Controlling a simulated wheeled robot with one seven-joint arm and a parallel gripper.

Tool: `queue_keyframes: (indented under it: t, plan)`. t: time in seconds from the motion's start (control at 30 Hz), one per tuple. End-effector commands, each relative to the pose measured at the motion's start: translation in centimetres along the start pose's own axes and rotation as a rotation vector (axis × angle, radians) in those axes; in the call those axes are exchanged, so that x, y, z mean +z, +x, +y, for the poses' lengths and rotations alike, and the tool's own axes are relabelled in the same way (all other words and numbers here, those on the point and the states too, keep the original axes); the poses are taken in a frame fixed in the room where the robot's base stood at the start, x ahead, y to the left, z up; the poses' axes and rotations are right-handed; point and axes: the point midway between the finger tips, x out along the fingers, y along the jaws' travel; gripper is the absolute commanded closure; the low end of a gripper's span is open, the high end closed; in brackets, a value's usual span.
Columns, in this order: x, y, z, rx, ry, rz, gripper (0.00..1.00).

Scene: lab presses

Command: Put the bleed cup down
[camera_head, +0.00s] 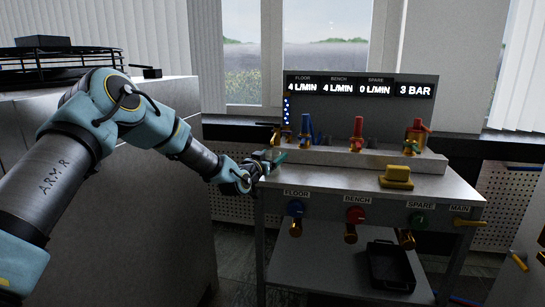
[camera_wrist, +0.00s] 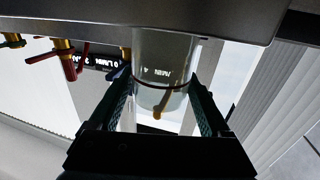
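The bleed cup (camera_wrist: 163,72) is a clear, see-through cup, seen between the two fingers of my gripper (camera_wrist: 161,82) in the wrist view. The fingers lie against both its sides, so my gripper is shut on it. The wrist picture is upside down, and the cup's base end overlaps the grey bench top (camera_wrist: 90,18); I cannot tell whether they touch. In the head view my gripper (camera_head: 275,160) is at the left end of the bench top (camera_head: 330,178). The cup is hard to make out there.
Blue, red and brass taps (camera_head: 358,133) stand along the back ledge below a flow display (camera_head: 360,88). A yellow block (camera_head: 396,177) sits at the right on the bench top. Coloured valves (camera_head: 352,215) line the front. The middle of the top is clear.

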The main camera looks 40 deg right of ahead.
Motion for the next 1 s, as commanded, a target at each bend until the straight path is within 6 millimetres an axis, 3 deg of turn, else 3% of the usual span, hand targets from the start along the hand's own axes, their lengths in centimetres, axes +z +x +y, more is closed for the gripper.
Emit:
queue_keyframes:
  t: [0.13, 0.5, 0.67, 1.0]
  plan:
    - [-0.1, 0.0, 0.0, 0.0, 0.0, 0.0, 0.01]
    - [-0.5, -0.2, 0.0, 0.0, 0.0, 0.0, 0.0]
    - [-0.4, -2.6, 0.0, 0.0, 0.001, 0.0, 0.0]
    - [-0.4, -9.5, 0.0, 0.0, 0.0, -0.001, 0.0]
